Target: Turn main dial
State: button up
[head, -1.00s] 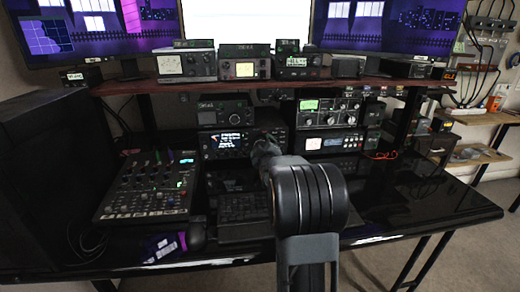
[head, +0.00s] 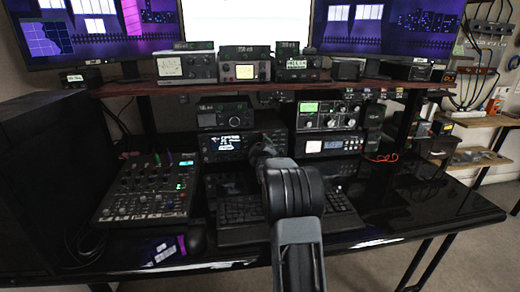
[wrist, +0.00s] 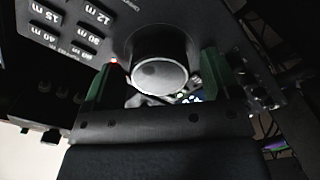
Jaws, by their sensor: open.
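The main dial (wrist: 160,75) is a large round dark knob with a pale rim, on the front of a black radio (wrist: 85,25) in the wrist view. My gripper (wrist: 158,62) is open, with one green finger on each side of the dial. I cannot tell whether either finger touches it. In the head view the radio with a lit screen (head: 228,144) stands under the shelf. My arm reaches to its right part and hides the dial and the fingers there.
A mixer (head: 145,190) stands on the left of the glossy black desk (head: 420,205). A keyboard (head: 240,210) lies under my arm. Other radios (head: 328,115) stand to the right, and a wooden shelf (head: 150,87) runs above. The desk's right side is clear.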

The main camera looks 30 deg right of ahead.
jog(key=c, duration=0.9)
jog(key=shift+f+b, duration=0.1)
jog(key=shift+b, duration=0.25)
jog(key=shift+n+b, duration=0.3)
jog(key=shift+b, duration=0.35)
jog(key=o, duration=0.9)
jog(key=shift+p+v, duration=0.4)
jog(key=shift+v, duration=3.4)
